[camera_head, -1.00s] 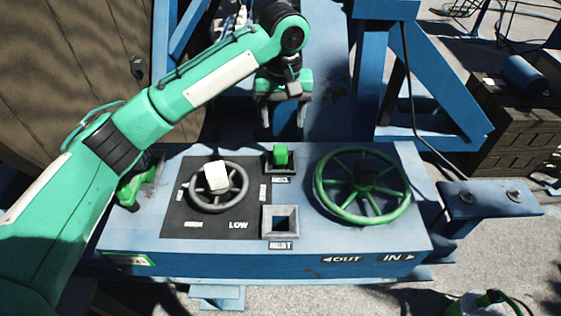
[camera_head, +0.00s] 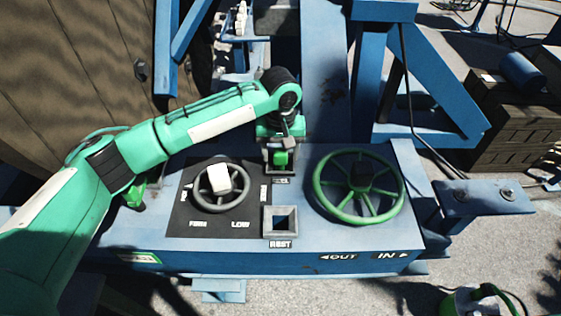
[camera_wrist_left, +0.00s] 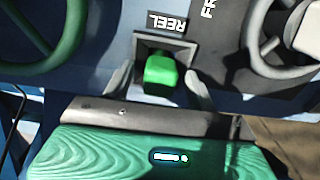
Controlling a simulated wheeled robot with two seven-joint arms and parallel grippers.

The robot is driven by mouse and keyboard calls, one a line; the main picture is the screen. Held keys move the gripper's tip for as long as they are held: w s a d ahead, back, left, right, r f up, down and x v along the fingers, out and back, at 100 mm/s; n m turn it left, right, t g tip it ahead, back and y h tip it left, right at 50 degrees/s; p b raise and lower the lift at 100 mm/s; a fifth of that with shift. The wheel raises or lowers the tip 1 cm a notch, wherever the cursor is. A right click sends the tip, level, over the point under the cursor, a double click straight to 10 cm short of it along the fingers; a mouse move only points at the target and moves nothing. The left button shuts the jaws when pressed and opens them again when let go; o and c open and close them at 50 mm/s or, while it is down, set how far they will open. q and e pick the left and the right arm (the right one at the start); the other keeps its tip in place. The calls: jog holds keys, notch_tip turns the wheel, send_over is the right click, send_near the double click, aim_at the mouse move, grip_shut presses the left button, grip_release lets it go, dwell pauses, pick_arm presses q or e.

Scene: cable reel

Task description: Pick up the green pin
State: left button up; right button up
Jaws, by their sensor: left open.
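The green pin (camera_head: 281,159) stands in a square socket at the back middle of the blue control panel, between the two wheels. It also shows in the left wrist view (camera_wrist_left: 160,75), in its socket under the word REEL. My left gripper (camera_head: 281,150) is low over the panel at the pin. In the left wrist view its open fingers (camera_wrist_left: 162,84) lie on either side of the pin, with gaps visible between them and it. An empty square socket marked REST (camera_head: 280,222) is nearer the front. My right gripper is out of view.
A grey wheel with a white knob (camera_head: 221,187) lies left of the pin on a dark plate. A large green wheel (camera_head: 359,188) lies right of it. A blue frame (camera_head: 383,70) rises behind the panel.

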pick_arm(q)
jog(key=shift+r, duration=0.1)
grip_shut()
jog(key=shift+r, duration=0.6)
notch_tip(320, 180, up, 30)
jog(key=p, duration=0.8)
jog(key=shift+p, duration=0.4)
dwell(0.7)
jog(key=shift+f, duration=0.1)
